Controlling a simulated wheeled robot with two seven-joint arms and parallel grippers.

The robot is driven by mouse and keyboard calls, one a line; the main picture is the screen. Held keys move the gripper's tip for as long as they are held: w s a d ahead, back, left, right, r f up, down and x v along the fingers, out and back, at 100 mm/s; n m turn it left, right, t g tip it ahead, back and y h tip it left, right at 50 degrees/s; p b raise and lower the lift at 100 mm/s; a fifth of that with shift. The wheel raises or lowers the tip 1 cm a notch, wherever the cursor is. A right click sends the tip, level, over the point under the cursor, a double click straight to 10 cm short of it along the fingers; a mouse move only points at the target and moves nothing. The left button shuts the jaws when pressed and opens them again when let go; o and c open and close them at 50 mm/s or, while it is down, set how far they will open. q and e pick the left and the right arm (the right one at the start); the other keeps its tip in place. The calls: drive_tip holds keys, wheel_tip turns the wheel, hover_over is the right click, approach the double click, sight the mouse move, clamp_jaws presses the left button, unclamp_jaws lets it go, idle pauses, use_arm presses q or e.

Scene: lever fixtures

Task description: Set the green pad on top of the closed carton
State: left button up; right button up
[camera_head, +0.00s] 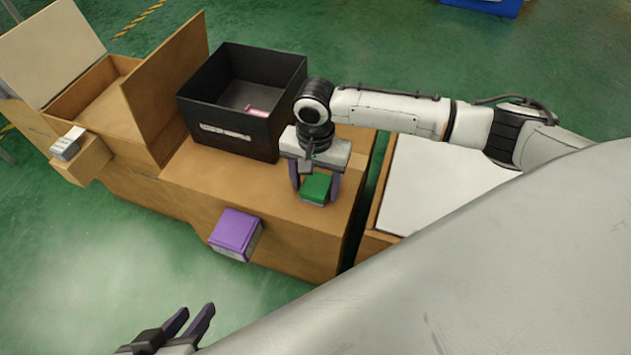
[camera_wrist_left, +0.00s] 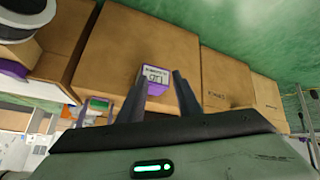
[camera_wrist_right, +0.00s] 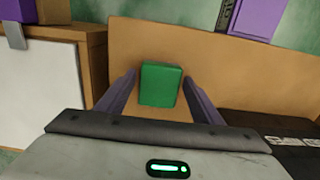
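The green pad (camera_head: 316,187) is a small block on the brown top of the middle carton (camera_head: 285,218), near its right end. My right gripper (camera_head: 316,190) points down over the pad, its fingers on either side. In the right wrist view the pad (camera_wrist_right: 160,84) lies between the fingers with a gap on each side. My left gripper (camera_head: 190,320) is open and empty, low in front of the cartons. Its fingers also show apart in the left wrist view (camera_wrist_left: 158,92). I cannot tell for certain which box is the task's closed carton.
A black bin (camera_head: 228,133) with a small pinkish item stands behind the pad. A purple block (camera_head: 236,232) is at the front edge. An open-flapped carton (camera_head: 130,118) stands left, with a small grey-topped block (camera_head: 67,144). A white-topped box (camera_head: 440,185) is right, across a narrow gap.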

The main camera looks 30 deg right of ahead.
sight(315, 187)
use_arm(q)
drive_tip(key=shift+f, duration=0.1)
use_arm(e)
drive_tip(key=shift+o, duration=0.3)
drive_tip(key=shift+r, duration=0.4)
wheel_tip(315, 187, up, 11)
drive_tip(key=p, duration=0.5)
drive_tip(key=s+a+f+n+t+y, duration=0.2)
drive_tip(key=s+a+f+n+y, duration=0.15)
drive_tip(key=a, duration=0.45)
drive_tip(key=s+a+f+n+t+y, duration=0.2)
drive_tip(key=s+a+f+n, duration=0.25)
drive_tip(key=a, duration=0.35)
use_arm(q)
drive_tip(key=a+r+t, duration=0.1)
drive_tip(key=s+a+r+n+t, duration=0.1)
drive_tip(key=a+r, duration=0.1)
drive_tip(key=shift+r+n+y, duration=0.3)
drive_tip(key=shift+y, duration=0.1)
use_arm(e)
drive_tip(key=s+d+n+t+h, duration=0.2)
drive_tip(key=s+d+n+t, duration=0.1)
drive_tip(key=s+d+t, duration=0.2)
drive_tip(key=s+d, duration=0.2)
drive_tip(key=shift+d, duration=0.3)
drive_tip(key=shift+s, duration=0.1)
